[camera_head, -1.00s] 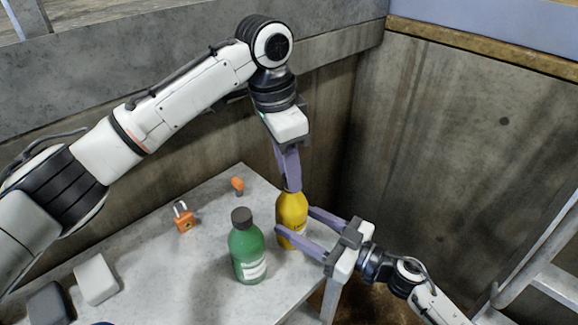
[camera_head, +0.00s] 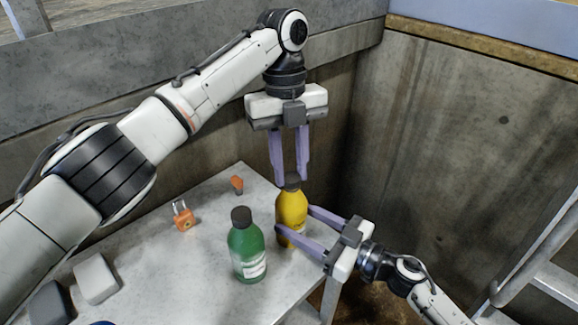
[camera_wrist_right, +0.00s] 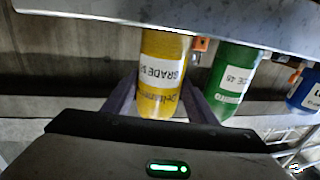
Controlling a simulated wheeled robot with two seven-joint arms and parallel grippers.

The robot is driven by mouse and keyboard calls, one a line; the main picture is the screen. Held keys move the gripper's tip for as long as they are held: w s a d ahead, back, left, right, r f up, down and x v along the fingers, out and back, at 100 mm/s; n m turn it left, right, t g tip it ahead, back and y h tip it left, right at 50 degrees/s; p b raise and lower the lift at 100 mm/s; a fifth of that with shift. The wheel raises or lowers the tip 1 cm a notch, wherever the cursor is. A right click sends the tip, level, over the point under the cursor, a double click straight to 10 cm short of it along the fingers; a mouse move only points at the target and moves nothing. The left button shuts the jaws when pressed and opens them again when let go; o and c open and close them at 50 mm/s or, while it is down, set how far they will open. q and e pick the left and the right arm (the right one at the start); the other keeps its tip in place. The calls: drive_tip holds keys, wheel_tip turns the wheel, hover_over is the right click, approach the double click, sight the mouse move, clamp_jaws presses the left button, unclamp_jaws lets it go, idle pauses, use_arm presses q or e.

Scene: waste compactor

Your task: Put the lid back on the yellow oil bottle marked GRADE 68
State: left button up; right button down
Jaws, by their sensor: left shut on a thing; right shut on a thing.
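The yellow bottle (camera_head: 292,208) stands upright near the right edge of the grey table. Its white label, partly legible as GRADE, shows in the right wrist view (camera_wrist_right: 160,72). My right gripper (camera_head: 296,221) is shut on the bottle's body, one finger on each side; its fingers also show in the right wrist view (camera_wrist_right: 158,100). A dark lid (camera_head: 292,181) is at the top of the bottle's neck. My left gripper (camera_head: 290,177) points down from above and is shut on the lid. I cannot tell whether the lid is fully seated.
A green bottle (camera_head: 246,248) with a dark cap stands close left of the yellow one. An orange padlock (camera_head: 184,218), a small orange item (camera_head: 237,184) and pale and dark blocks (camera_head: 96,278) lie farther left. A blue bottle (camera_wrist_right: 304,92) shows in the wrist view.

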use_arm(q)
drive_tip(key=m+y, duration=0.1)
drive_tip(key=m, duration=0.5)
drive_tip(key=shift+d, duration=0.2)
drive_tip(key=m, duration=0.5)
drive_tip(key=shift+y, duration=0.3)
drive_tip(key=o, duration=1)
drive_tip(key=shift+r, duration=2.25)
drive_tip(key=shift+c, duration=0.4)
